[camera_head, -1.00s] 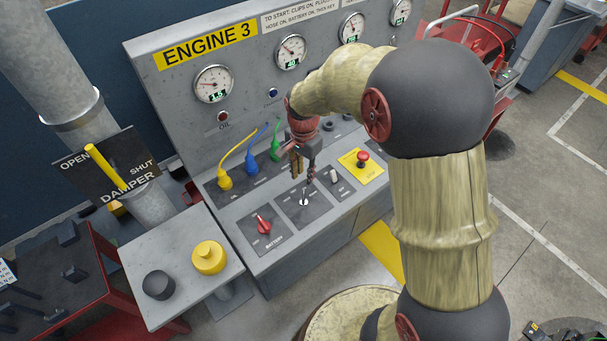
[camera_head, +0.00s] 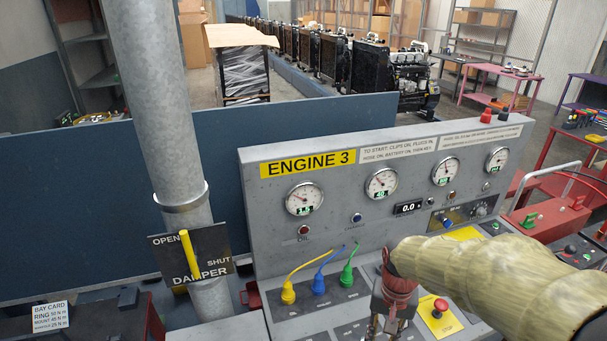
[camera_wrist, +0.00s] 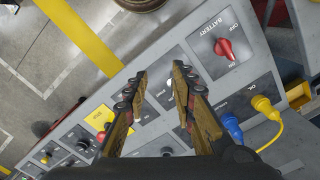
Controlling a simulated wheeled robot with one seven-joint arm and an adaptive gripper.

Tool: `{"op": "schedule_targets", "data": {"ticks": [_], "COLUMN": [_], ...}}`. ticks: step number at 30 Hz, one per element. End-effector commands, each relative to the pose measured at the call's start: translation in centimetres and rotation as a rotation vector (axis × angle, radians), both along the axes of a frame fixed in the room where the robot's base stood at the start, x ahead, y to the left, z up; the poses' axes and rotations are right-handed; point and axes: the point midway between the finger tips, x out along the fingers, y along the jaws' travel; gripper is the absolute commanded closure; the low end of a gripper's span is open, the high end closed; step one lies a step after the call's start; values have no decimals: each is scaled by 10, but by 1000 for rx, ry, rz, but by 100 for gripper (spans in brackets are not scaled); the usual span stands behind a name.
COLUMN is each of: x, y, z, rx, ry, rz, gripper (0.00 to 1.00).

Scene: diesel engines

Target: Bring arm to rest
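My gripper (camera_head: 385,326) hangs low over the sloping control panel of the Engine 3 console (camera_head: 262,215), at the lower edge of the head view. In the wrist view, my gripper (camera_wrist: 159,70) has its two fingers apart with nothing between them. The panel lies beneath the fingers. The red battery switch (camera_wrist: 227,48) is to their right. A small panel between and behind the fingers is partly hidden by them. My arm reaches in from the right in the head view and covers part of the panel.
Yellow (camera_head: 288,292), blue (camera_head: 319,285) and green (camera_head: 346,277) plugs with cables stand left of my gripper. A red stop button (camera_head: 440,305) is close on its right. A damper lever (camera_head: 189,254) is at left. Bare floor (camera_wrist: 40,60) lies beyond the console's front edge.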

Motion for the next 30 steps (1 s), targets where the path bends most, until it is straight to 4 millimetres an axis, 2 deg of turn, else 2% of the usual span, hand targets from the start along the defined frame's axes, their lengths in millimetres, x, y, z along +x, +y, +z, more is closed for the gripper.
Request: {"op": "schedule_targets", "data": {"ticks": [3, 9, 15, 22, 30], "x": [-27, -78, -115, -127, -127], "y": [0, 0, -1, -1, -1], "z": [22, 54, 75, 98, 99], "rx": [-2, -23, -52, -73, -74], "ry": [-64, -201, -362, -497, -506], "rz": [119, 281, 314, 308, 307], "gripper": [74, 74, 74, 74, 74]}}
